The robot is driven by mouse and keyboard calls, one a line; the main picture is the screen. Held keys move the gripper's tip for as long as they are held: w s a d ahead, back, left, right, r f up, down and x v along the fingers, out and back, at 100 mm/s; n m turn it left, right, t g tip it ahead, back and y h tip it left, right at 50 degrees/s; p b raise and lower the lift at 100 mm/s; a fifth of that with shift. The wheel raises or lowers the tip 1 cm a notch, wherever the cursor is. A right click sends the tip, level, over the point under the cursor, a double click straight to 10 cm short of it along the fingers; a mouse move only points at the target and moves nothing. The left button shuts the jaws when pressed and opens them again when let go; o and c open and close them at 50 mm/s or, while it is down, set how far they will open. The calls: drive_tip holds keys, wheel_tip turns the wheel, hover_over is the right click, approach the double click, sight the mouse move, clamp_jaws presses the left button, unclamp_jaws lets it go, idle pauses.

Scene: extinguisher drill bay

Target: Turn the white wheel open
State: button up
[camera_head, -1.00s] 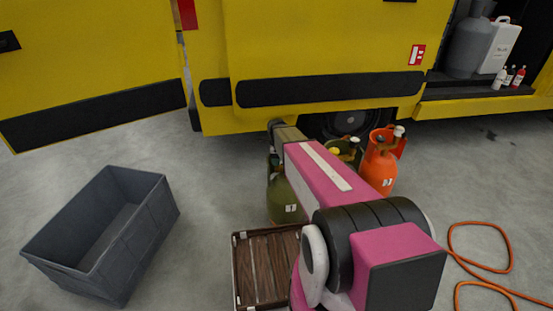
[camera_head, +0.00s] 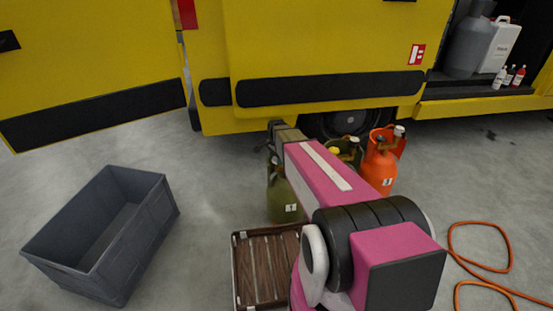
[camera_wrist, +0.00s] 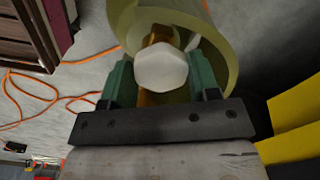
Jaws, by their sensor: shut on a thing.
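The white wheel (camera_wrist: 162,68) shows in the wrist view, on top of a brass valve inside the olive collar (camera_wrist: 216,42) of a gas cylinder. My gripper (camera_wrist: 146,84) has its two green fingers on either side of the wheel and is shut on it. In the head view, the olive-green cylinder (camera_head: 284,203) with a white label stands upright on the floor. My arm covers its top there, so the wheel is hidden in that view.
An orange cylinder (camera_head: 379,170) and another olive cylinder (camera_head: 345,153) stand to the right. A wooden crate (camera_head: 240,262) is in front, a grey bin (camera_head: 150,220) at left. An orange hose (camera_head: 480,262) lies at right. The yellow truck (camera_head: 320,50) stands behind.

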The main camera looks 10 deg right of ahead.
drive_tip(key=n, duration=0.7)
drive_tip(key=shift+s+d, duration=0.1)
drive_tip(key=n, duration=0.6)
drive_tip(key=shift+d+n, duration=0.15)
drive_tip(key=shift+n, duration=0.25)
drive_tip(key=n, duration=0.7)
drive_tip(key=shift+d, duration=0.15)
drive_tip(key=n, duration=0.6)
drive_tip(key=shift+n, duration=0.3)
drive_tip(key=o, duration=0.9)
wheel_tip(320, 180, up, 11)
drive_tip(key=shift+f, duration=0.1)
